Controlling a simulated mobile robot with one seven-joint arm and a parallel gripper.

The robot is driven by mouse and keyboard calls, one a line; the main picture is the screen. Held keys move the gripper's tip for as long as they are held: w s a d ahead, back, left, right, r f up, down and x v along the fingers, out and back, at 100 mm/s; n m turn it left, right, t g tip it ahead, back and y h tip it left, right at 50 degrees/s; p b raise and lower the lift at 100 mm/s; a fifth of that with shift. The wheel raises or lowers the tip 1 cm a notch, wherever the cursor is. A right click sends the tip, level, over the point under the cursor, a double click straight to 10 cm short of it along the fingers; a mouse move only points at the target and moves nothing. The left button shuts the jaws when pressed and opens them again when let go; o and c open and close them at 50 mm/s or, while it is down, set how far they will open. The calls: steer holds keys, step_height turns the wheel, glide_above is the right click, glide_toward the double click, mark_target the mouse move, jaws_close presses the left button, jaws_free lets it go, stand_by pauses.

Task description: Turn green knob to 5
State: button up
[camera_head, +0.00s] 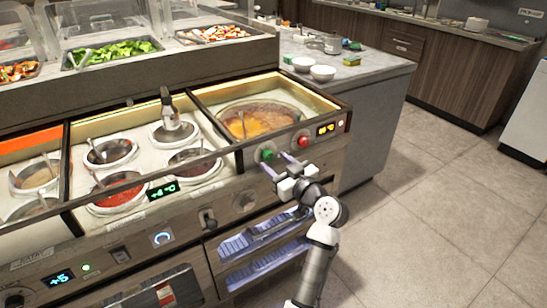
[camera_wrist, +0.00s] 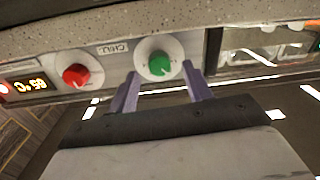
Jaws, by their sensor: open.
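The green knob (camera_head: 267,154) sits on the front panel of the sauce counter, below the right-hand well. In the wrist view the green knob (camera_wrist: 159,64) stands on a round white dial with a light pointer mark; the dial's numbers are too small to read. My gripper (camera_head: 277,167) is in front of the panel, its two fingers pointing at the green knob. In the wrist view my gripper (camera_wrist: 160,82) is open, with one finger low on each side of the dial. I cannot tell whether they touch it; nothing is held.
A red knob (camera_head: 303,140) and a lit display (camera_head: 326,129) are to the right of the green knob. A label reading CHILL (camera_wrist: 112,49) is beside the dial. Wells with ladles lie behind the panel edge. An open lower compartment (camera_head: 262,250) is under it. The floor to the right is clear.

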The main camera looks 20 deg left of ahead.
steer(key=shift+x, duration=1.05)
steer(key=c, duration=1)
